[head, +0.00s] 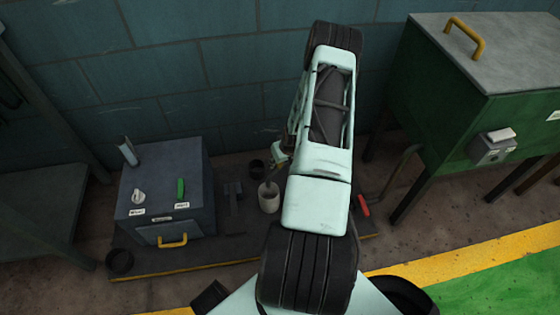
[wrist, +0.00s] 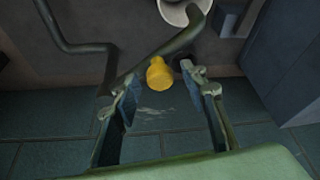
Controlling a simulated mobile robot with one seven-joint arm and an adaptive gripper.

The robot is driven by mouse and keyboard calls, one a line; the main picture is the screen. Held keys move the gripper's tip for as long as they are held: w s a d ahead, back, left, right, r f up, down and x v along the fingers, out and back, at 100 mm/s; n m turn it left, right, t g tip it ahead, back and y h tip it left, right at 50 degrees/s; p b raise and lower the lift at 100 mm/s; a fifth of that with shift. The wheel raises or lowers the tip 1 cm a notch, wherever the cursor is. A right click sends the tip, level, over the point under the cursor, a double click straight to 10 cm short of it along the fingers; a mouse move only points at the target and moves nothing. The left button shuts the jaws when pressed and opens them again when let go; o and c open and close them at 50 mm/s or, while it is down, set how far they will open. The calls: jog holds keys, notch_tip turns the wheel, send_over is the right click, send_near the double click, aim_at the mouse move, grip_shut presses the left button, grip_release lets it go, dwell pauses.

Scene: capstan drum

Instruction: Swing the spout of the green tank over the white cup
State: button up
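The green tank (head: 430,115) stands on legs at the right of the head view. In the wrist view its curved green spout (wrist: 182,40) slants up to the right, with a yellow knob (wrist: 158,73) on it. The white cup (head: 268,198) stands on the low platform; its rim also shows at the top of the wrist view (wrist: 172,14). The spout's upper end lies beside or across the cup's rim; I cannot tell which. My gripper (wrist: 158,90) is open, its fingers on either side of the knob without visible contact. In the head view my arm mostly hides gripper and spout.
A grey box (head: 165,200) with a yellow handle stands left of the cup. A dark pot (head: 257,168) is behind the cup and another (head: 120,262) at the platform's left end. A red-handled item (head: 363,205) lies right of my arm. The tiled wall is close behind.

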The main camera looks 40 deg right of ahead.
jog(key=shift+r, duration=0.15)
jog(key=v, duration=1.1)
jog(key=shift+r, duration=0.35)
jog(key=shift+s, duration=0.15)
